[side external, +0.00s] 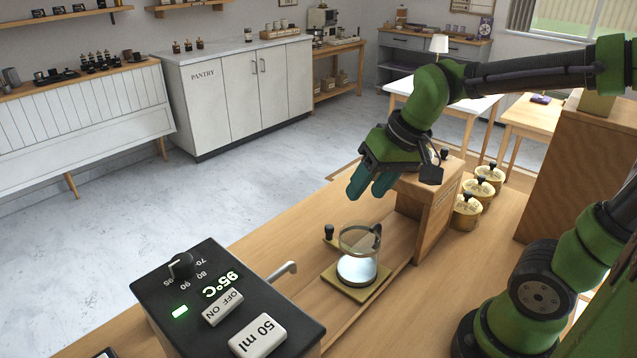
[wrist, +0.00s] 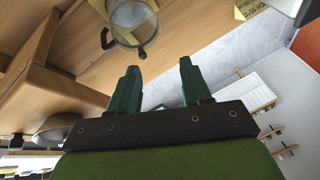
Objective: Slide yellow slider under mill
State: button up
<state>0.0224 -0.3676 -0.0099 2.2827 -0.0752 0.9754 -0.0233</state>
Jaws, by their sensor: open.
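The yellow slider (side external: 345,280) is a flat plate lying in a groove in the wooden counter. A glass jug with pale contents (side external: 358,262) stands on it. A black knob (side external: 329,232) rises at its far left corner. The mill (side external: 432,205), which I take to be the wooden box, stands right of and behind the slider, apart from it. My gripper (side external: 368,186) is open and empty, above and beyond the slider, left of the mill. In the wrist view the jug (wrist: 133,22), the knob (wrist: 142,53) and part of the slider (wrist: 98,8) show beyond the fingertips (wrist: 158,75).
A black heater box (side external: 228,310) with dial, buttons and bent spout stands at the front left. Several yellow lidded pots (side external: 466,212) stand right of the mill. A tall wooden block (side external: 580,170) is at the right.

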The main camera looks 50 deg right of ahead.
aim_at(330, 226)
jog(key=shift+w+d+f+n+g+h, duration=0.35)
jog(key=shift+w+d+f+g, duration=0.9)
jog(key=shift+w, duration=2.05)
jog(key=shift+w+d+f+n+g+h, duration=0.3)
jog(key=shift+w+d+f+g, duration=0.9)
jog(key=shift+w, duration=2.05)
jog(key=f, duration=1.5)
jog(key=shift+d+f, duration=0.15)
jog(key=shift+d, duration=0.05)
grip_shut()
